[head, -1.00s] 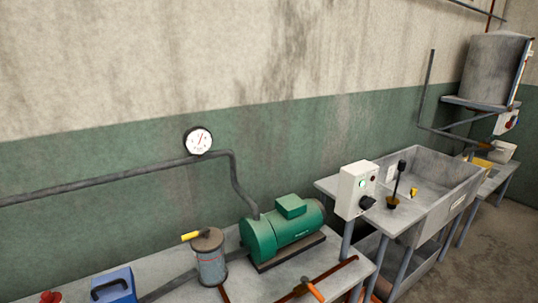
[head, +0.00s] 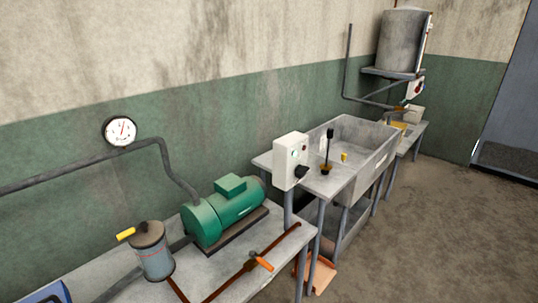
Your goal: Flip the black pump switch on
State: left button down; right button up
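The black pump switch (head: 301,171) is a small dark knob low on the front of a white control box (head: 290,150). The green pump (head: 225,210) sits on the table to the left of the box. Which setting the switch is in is too small to tell. Neither of my grippers shows in the head view.
A grey table (head: 205,272) holds a canister with a yellow handle (head: 152,250) and a rusty pipe with an orange valve handle (head: 262,263). The sink (head: 378,150) and tank (head: 400,42) stand beyond. Floor (head: 440,230) at right is clear.

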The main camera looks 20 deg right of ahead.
aim_at(300, 170)
jog(key=z, duration=0.5)
jog(key=k, duration=0.65)
jog(key=z, duration=0.65)
jog(key=i, duration=0.5)
jog(key=u, duration=0.65)
jog(key=i, duration=0.95)
jog(key=u, duration=0.95)
